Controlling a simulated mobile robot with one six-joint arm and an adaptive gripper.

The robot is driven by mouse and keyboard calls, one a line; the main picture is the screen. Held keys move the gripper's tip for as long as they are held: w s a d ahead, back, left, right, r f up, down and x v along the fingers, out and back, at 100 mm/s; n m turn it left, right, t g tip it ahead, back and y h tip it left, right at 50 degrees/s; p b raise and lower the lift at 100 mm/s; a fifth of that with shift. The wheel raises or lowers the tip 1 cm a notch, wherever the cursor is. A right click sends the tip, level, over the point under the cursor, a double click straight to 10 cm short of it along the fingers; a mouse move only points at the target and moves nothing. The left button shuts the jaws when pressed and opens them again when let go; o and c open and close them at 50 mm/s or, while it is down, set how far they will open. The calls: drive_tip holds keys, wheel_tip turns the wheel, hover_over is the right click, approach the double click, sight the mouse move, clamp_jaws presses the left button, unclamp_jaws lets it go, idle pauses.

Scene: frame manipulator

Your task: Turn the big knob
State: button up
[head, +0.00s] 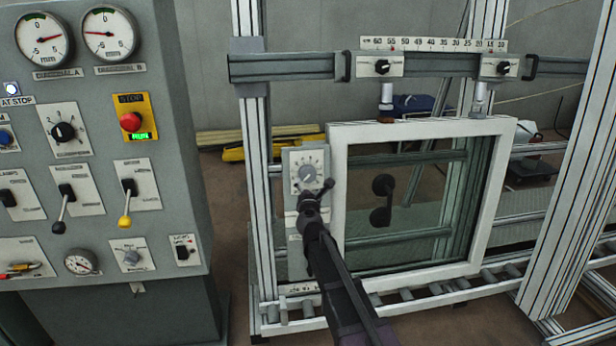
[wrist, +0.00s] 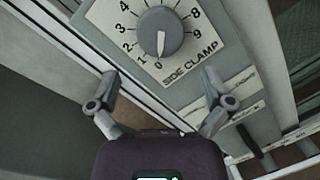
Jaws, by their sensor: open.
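The big knob (wrist: 160,32) is a round grey dial with a white pointer on a white plate marked SIDE CLAMP in the wrist view. Its pointer is at 0. The knob also shows in the head view (head: 308,173), on a grey panel left of the white window frame. My gripper (wrist: 158,85) is open, its two fingers spread wide, with nothing between them. The fingertips are short of the knob, below it in the wrist view, and do not touch it. In the head view my gripper (head: 312,190) is just below the knob.
The white window frame (head: 340,200) with glass stands right of the knob panel. A metal upright (head: 258,190) is just left of it. A control cabinet (head: 95,250) with gauges, levers and a red stop button (head: 130,121) stands at the left. Rollers run below the frame.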

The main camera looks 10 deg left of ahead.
sight(308, 176)
drive_tip(key=w, duration=0.5)
drive_tip(key=w+a, duration=0.1)
drive_tip(key=w, duration=0.2)
drive_tip(key=c, duration=0.9)
